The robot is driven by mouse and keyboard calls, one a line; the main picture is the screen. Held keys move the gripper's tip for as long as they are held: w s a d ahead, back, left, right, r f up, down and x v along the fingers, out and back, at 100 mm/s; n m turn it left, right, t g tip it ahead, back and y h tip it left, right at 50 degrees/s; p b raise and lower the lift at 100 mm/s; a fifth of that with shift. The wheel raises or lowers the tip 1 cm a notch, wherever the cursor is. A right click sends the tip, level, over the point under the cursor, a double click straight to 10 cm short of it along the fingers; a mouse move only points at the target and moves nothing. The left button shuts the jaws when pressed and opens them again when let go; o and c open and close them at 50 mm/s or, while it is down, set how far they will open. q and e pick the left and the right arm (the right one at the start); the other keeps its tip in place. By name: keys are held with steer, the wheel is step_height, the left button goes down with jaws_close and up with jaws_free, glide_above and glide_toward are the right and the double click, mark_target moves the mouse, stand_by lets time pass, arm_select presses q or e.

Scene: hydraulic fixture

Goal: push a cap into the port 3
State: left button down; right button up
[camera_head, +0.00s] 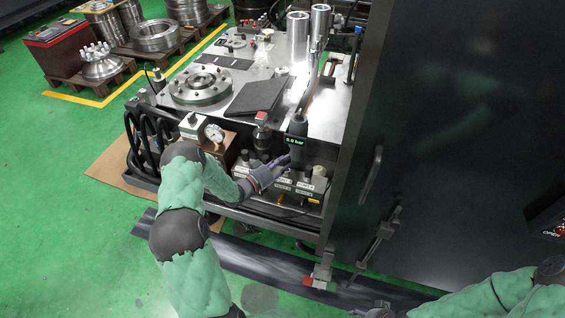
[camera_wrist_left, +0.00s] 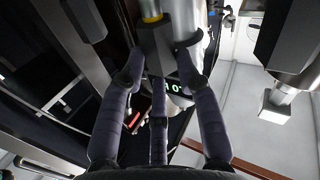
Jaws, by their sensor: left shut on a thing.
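My left gripper (camera_head: 277,168) reaches in from the left to the front of the hydraulic fixture, just below a dark gauge with a lit green display (camera_head: 297,141). In the left wrist view its fingers (camera_wrist_left: 158,72) close around a dark grey block (camera_wrist_left: 155,42) with a yellow band at its top; I cannot tell whether this is the cap. The lit display (camera_wrist_left: 175,87) shows behind the fingers. A row of labelled valve blocks (camera_head: 298,188) sits below and right of the hand. Port 3 cannot be picked out. My right gripper (camera_head: 376,312) barely shows at the bottom edge.
A metal bench top (camera_head: 327,108) carries a flanged disc (camera_head: 200,85), a dark plate (camera_head: 255,97) and upright cylinders (camera_head: 298,38). Black hoses (camera_head: 148,135) hang at its left. A tall dark cabinet (camera_head: 460,120) blocks the right. The green floor (camera_head: 70,220) is open at left.

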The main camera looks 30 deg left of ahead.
arm_select(q)
steer(key=shift+f, duration=1.4)
stand_by(1.4)
steer(key=c, duration=0.8)
jaws_free()
steer(key=v, duration=1.2)
steer(key=w+d+f+n+g+y+p, duration=0.1)
steer(key=d+f+g+p, duration=0.15)
steer(key=d, duration=0.55)
steer(key=w+d+f+n+g+p, duration=0.1)
steer(key=d+f+n+g+p, duration=0.2)
steer(key=d, duration=0.5)
steer(key=s+d+g+p, duration=0.1)
steer(key=s+d+g, duration=0.4)
steer(key=s+d, duration=0.3)
steer(key=s+d+m+g+p, duration=0.1)
steer(key=s+d+g, duration=0.5)
steer(key=s, duration=0.8)
steer(key=d, duration=0.2)
steer(key=shift+d+m, duration=0.25)
steer(key=shift+m, duration=0.05)
